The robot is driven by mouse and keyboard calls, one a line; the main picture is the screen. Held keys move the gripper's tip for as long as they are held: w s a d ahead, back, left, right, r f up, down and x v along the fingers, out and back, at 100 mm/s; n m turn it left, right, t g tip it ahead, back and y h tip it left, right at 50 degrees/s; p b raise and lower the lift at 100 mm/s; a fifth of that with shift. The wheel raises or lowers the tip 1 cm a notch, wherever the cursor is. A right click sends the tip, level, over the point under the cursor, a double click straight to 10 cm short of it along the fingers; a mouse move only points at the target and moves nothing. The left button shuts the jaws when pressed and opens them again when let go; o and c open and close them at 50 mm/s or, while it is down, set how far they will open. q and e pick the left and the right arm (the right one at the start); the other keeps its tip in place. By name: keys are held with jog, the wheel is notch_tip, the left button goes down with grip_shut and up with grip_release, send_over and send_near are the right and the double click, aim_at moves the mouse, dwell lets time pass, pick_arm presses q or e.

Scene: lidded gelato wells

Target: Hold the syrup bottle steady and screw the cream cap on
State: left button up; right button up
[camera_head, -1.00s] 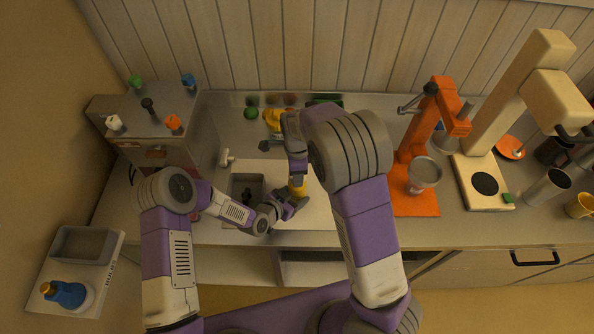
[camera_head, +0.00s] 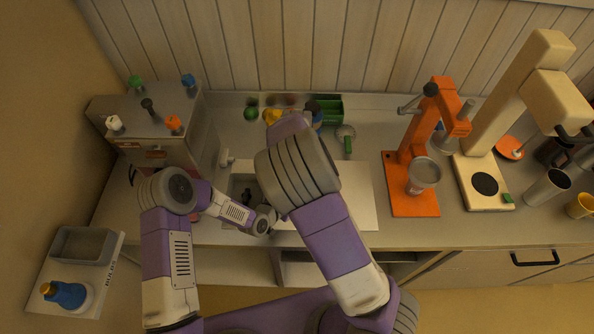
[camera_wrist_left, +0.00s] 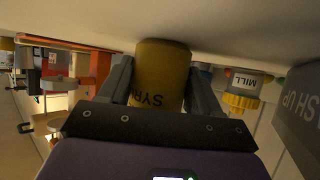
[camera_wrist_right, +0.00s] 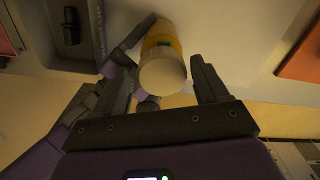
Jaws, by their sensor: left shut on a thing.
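The yellow syrup bottle (camera_wrist_left: 162,75) stands between the fingers of my left gripper (camera_wrist_left: 160,95), which is shut on it; part of its label shows. In the right wrist view the bottle (camera_wrist_right: 162,30) has the cream cap (camera_wrist_right: 162,76) at its near end. My right gripper (camera_wrist_right: 165,85) is open, with its fingers on either side of the cap and gaps visible. The left gripper's fingers show beside the bottle there. In the head view my right arm hides the bottle, the cap and both grippers' fingertips.
A white mat (camera_head: 355,190) lies under the work area, with a grey bin (camera_head: 238,185) at its left. A steel box with coloured knobs (camera_head: 155,125) stands left. An orange press (camera_head: 412,190) stands right. A green crate (camera_head: 328,110) and a yellow-lidded jar (camera_wrist_left: 242,88) are close by.

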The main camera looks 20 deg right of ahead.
jog(key=shift+r, duration=3)
jog(key=shift+r, duration=0.1)
notch_tip(320, 180, up, 12)
pick_arm(q)
jog(key=o, duration=1.2)
jog(key=shift+o, duration=0.2)
